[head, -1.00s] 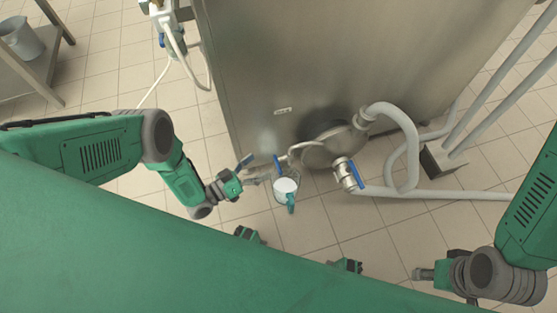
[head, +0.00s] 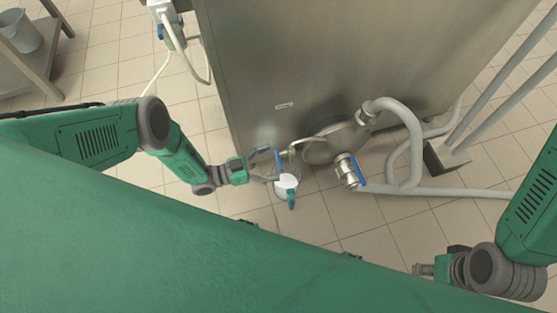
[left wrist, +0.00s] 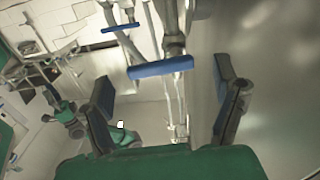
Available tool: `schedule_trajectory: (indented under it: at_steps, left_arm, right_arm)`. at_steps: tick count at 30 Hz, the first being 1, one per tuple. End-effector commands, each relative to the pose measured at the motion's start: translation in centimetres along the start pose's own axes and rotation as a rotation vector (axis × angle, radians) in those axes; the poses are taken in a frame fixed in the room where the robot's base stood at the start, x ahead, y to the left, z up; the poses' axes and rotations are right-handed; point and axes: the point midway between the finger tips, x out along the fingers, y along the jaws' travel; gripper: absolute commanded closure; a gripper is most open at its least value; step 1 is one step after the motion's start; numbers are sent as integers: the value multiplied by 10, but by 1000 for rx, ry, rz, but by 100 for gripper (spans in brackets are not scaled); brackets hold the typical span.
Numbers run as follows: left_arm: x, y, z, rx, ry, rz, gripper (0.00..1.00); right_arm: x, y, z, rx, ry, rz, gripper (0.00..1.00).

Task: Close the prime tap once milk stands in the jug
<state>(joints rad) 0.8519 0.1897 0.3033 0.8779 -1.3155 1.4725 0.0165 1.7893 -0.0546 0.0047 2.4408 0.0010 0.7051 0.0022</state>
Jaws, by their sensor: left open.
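The jug (head: 287,183) stands on the floor below the prime tap, with white milk visible inside and its green handle toward me. The prime tap's blue lever (head: 279,161) is just above the jug in the head view. My left gripper (head: 266,165) is open, its fingers pointing at the lever. In the left wrist view a blue lever (left wrist: 160,67) lies crosswise ahead of and between the spread fingertips, not gripped. My right gripper (head: 424,270) is at the lower right, far from the tap; its jaws are not clear.
A steel tank (head: 350,60) stands behind the tap. To the right are a round pump (head: 335,143), a valve with a blue handle (head: 357,171) and grey pipes (head: 430,193). A bucket (head: 20,31) is on a shelf at the top left. Tiled floor is clear near the jug.

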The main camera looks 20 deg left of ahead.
Motion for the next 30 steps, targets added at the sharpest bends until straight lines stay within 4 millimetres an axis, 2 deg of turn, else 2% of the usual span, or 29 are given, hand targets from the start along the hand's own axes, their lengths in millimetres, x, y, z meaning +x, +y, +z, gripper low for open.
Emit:
schedule_trajectory:
  at_steps: [3, 6, 16, 17, 18, 21, 30]
  left_arm:
    - [16, 0, 0, 0, 2, 0, 18]
    - [23, 0, 0, 0, 1, 0, 18]
    - [27, 0, 0, 0, 1, -1, 18]
    - [27, 0, 0, 0, 1, -1, 22]
    - [27, 0, 0, 0, 1, -1, 36]
    - [27, 0, 0, 0, 1, -1, 69]
    - [28, 0, 1, 57, -1, 1, 68]
  right_arm:
    - [4, 0, 0, 0, 0, 0, 60]
    - [5, 0, 0, 0, 0, 0, 60]
    - [6, 0, 0, 0, 0, 0, 60]
    - [6, 0, 0, 0, 0, 0, 60]
    - [6, 0, 0, 0, 0, 0, 60]
    - [6, 0, 0, 0, 0, 0, 60]
    - [6, 0, 0, 0, 0, 0, 60]
